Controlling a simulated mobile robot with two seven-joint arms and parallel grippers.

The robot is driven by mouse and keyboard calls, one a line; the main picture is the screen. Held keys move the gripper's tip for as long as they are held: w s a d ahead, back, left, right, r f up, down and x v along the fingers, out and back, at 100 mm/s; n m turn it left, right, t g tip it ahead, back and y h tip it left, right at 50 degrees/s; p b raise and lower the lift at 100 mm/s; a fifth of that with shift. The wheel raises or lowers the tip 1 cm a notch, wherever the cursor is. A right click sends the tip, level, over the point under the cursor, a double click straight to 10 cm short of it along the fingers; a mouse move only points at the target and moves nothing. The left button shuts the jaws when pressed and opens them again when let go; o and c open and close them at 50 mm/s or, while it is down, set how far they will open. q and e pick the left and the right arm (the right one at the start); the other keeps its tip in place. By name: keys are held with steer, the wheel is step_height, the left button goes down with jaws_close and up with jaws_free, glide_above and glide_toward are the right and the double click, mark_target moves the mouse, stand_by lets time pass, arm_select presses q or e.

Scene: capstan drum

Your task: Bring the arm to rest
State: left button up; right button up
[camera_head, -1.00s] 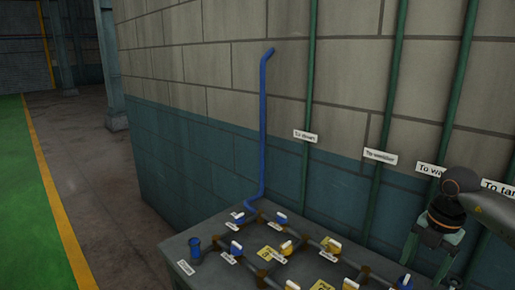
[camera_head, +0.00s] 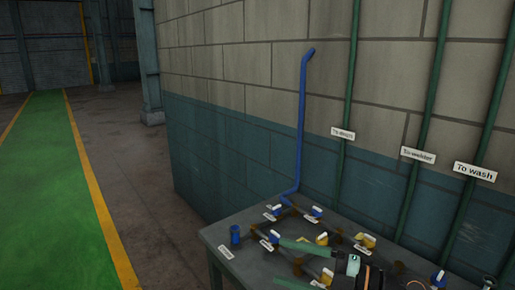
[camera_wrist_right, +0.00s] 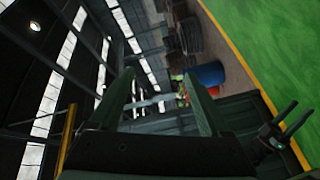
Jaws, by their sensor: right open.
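My right gripper (camera_head: 279,261) reaches in from the lower right in the head view, with its green fingers pointing left. The fingers are apart and nothing shows between them. It is in front of the pipe bench, hiding part of the bench top; I cannot tell its height above it. In the right wrist view the two fingers (camera_wrist_right: 158,73) are also spread and empty, with the hall behind them. My left gripper does not show in the head view.
The bench (camera_head: 216,239) carries several blue and yellow valves. A blue pipe (camera_head: 301,125) and green pipes (camera_head: 346,95) run up the wall. The green walkway (camera_head: 60,185) at left is clear.

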steer(key=w+d+r+m+t+h, duration=0.15)
steer(key=d+m+t+h, duration=0.5)
steer(key=m+t, duration=0.65)
steer(key=s+d+f+m+g+h, duration=0.45)
steer(key=d+f+m+h, duration=0.25)
steer(key=f+m+h, duration=0.25)
steer(key=s+f+g, duration=0.2)
steer(key=s+f, duration=0.1)
steer(key=s+d+f+m+g, duration=0.1)
steer(key=s+f+g, duration=0.1)
steer(key=s+f, duration=0.1)
steer(key=s+d+f+m+g+h, duration=0.1)
steer(key=s+f+g, duration=0.1)
steer(key=f, duration=0.3)
steer(key=shift+s, duration=0.4)
steer(key=s+a+f+g+y, duration=0.1)
steer(key=s+f+g, duration=0.2)
steer(key=s, duration=0.4)
steer(key=s+f+g, duration=0.3)
steer(key=s, duration=0.4)
steer(key=w+a+f+t+y, duration=0.1)
steer(key=w+a+f+t, duration=0.1)
steer(key=f, duration=0.3)
steer(key=w+a+f+t+y, duration=0.1)
steer(key=w+a+f+t, duration=0.1)
steer(key=f, duration=0.3)
steer(key=shift+w+a+f+t, duration=0.35)
steer(key=shift+w+f+t, duration=0.05)
steer(key=shift+t, duration=0.15)
